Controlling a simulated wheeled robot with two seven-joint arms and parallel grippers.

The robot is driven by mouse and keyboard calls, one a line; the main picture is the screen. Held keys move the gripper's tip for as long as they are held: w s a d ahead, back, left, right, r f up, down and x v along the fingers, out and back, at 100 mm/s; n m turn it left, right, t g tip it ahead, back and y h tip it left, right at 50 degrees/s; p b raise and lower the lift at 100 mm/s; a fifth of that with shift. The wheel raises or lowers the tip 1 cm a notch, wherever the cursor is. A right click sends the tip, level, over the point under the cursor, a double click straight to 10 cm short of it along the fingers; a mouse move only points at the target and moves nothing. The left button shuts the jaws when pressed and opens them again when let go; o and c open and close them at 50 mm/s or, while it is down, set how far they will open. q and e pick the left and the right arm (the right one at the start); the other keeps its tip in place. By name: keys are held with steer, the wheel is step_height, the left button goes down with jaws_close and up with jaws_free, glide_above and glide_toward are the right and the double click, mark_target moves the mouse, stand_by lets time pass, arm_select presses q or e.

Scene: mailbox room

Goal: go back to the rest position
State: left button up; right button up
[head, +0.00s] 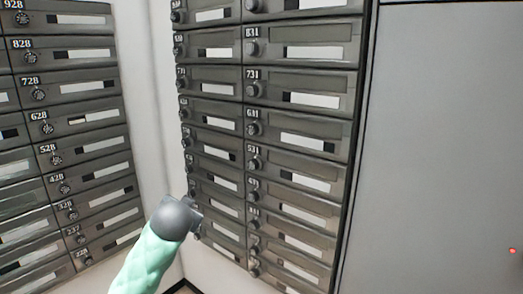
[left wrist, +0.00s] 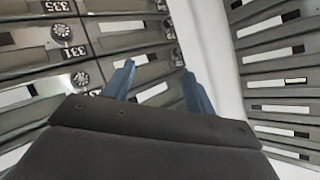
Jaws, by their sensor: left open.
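My left arm, with a pale green sleeve, comes up from the bottom of the head view. Its grey left gripper (head: 196,208) is in front of the lower left part of the middle mailbox bank (head: 297,100). In the left wrist view, the two blue fingers of my left gripper (left wrist: 158,76) stand apart with nothing between them. Whether they touch the mailbox front cannot be told. The gripper hides part of a few lower doors. My right gripper is not in view.
Another mailbox bank (head: 75,130) stands at the left, with a pale wall strip (head: 155,110) between the banks. A plain grey panel (head: 440,130) is at the right, with a small red light (head: 512,251). The mailbox doors in view look shut.

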arm_select(q)
steer(key=s+d+f+g+h+p, duration=0.1)
steer(key=s+d+f+g+p, duration=0.1)
steer(key=s+f, duration=0.8)
steer(key=s+d+f+n+g+h+p, duration=0.1)
steer(key=s+f+g, duration=0.4)
steer(key=s+f, duration=0.6)
steer(key=s+d+f+n+g+h+p, duration=0.1)
steer(key=s+f, duration=1)
steer(key=s, duration=1.2)
steer(key=d+g+h+p, duration=0.1)
steer(key=d+g+p, duration=0.1)
steer(key=d, duration=0.1)
steer(key=shift+s+d+f+p, duration=0.25)
steer(key=shift+s+d+p, duration=0.15)
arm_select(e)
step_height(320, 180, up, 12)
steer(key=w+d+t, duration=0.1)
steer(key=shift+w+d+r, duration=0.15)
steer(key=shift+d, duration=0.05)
